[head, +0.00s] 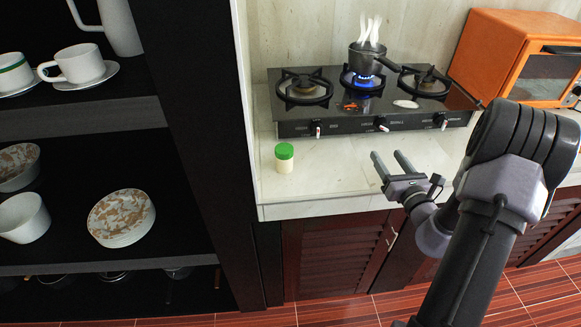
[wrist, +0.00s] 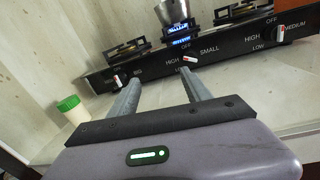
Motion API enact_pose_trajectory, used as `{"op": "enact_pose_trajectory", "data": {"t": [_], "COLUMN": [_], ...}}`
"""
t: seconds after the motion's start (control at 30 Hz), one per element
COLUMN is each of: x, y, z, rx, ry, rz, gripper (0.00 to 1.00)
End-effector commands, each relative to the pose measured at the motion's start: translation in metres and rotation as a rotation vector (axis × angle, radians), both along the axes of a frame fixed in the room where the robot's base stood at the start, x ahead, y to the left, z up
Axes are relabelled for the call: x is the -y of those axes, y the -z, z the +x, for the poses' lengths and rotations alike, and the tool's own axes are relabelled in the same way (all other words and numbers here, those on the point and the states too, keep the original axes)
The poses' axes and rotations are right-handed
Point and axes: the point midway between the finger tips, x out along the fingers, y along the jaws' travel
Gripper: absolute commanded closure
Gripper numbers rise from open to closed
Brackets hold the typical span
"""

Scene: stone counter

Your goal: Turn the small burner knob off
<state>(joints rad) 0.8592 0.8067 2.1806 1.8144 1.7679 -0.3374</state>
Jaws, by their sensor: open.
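The small burner knob (head: 382,128) is the middle knob on the stove's front panel. In the wrist view the same knob (wrist: 189,59) is red and white, tilted off upright, beside the word SMALL. A blue flame (head: 362,79) burns at the back middle burner under a dark pot (head: 366,59) with white wisps above it. My gripper (head: 388,154) is open and empty over the counter in front of the stove, short of the knob. In the wrist view its fingers (wrist: 161,77) point at the panel, with the knob near the right fingertip.
The BIG knob (head: 317,129) is on the left and the MEDIUM knob (head: 441,122) on the right. A green-lidded jar (head: 284,158) stands on the counter at left. An orange oven (head: 508,52) is at right. Dark shelves hold dishes at far left.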

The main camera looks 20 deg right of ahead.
Motion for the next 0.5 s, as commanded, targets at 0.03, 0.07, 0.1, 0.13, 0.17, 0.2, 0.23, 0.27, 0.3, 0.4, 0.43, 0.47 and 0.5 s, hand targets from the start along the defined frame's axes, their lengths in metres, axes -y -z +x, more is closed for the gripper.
{"op": "enact_pose_trajectory", "data": {"t": [0.03,0.07,0.1,0.13,0.17,0.2,0.23,0.27,0.3,0.4,0.43,0.47,0.5], "x": [-0.011,-0.018,-0.028,-0.035,-0.042,-0.052,-0.060,-0.068,-0.078,-0.104,-0.112,-0.120,-0.130], "y": [-0.007,-0.010,-0.016,-0.019,-0.023,-0.028,-0.032,-0.036,-0.040,-0.051,-0.054,-0.058,-0.061], "z": [0.004,0.006,0.009,0.010,0.012,0.014,0.015,0.016,0.017,0.018,0.018,0.018,0.017], "rx": [0.000,-0.001,-0.001,-0.001,-0.002,-0.005,-0.005,-0.006,-0.008,-0.013,-0.014,-0.015,-0.018], "ry": [-0.034,-0.058,-0.089,-0.111,-0.134,-0.166,-0.192,-0.216,-0.248,-0.329,-0.353,-0.376,-0.408], "rz": [-0.014,-0.023,-0.037,-0.045,-0.055,-0.069,-0.080,-0.090,-0.105,-0.144,-0.156,-0.170,-0.186], "gripper": [0.43,0.43,0.43,0.43,0.43,0.43,0.43,0.43,0.43,0.43,0.43,0.43,0.43]}}
